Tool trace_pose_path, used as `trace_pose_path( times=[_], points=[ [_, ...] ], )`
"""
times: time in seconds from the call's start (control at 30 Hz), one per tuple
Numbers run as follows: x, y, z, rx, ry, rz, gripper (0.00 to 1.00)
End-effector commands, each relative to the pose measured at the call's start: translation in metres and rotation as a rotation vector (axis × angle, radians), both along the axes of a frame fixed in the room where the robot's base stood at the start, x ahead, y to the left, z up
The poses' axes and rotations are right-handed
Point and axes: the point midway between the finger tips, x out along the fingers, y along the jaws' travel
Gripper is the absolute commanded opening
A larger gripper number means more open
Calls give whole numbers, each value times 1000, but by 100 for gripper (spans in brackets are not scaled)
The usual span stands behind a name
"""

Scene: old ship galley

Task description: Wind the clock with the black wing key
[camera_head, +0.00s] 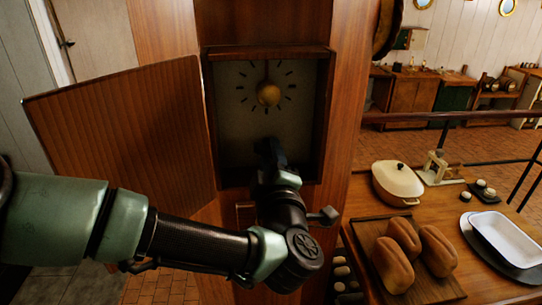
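The clock (236,128) is set in a wooden case with a pale dial, black hour marks and a round brass piece (268,94) at the centre of the marks. A dark hand points up from it. The case's wooden door (125,135) stands open to the left. My gripper (268,148) is in front of the lower dial, below the brass piece, pointing into the case. Its fingers are dark and small, so I cannot tell whether they are open or touch the dial. I cannot make out the black wing key; my gripper and wrist may hide it.
The case walls and bottom ledge surround my gripper closely. At right, a wooden table (440,208) holds a board (432,292) with bread loaves (392,265), a cream lidded pot (397,183) and a white tray (508,240). A rail (450,117) and cabinets stand behind.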

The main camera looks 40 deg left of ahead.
Motion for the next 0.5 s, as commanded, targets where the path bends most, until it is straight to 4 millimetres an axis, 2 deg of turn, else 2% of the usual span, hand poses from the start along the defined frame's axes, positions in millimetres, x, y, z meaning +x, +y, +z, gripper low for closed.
trace_pose_path(
  times=[0.17,0.5],
  points=[
    [-2,-2,0,-1,1,0,42],
    [-31,-36,-1,-1,2,-1,42]
  ],
)
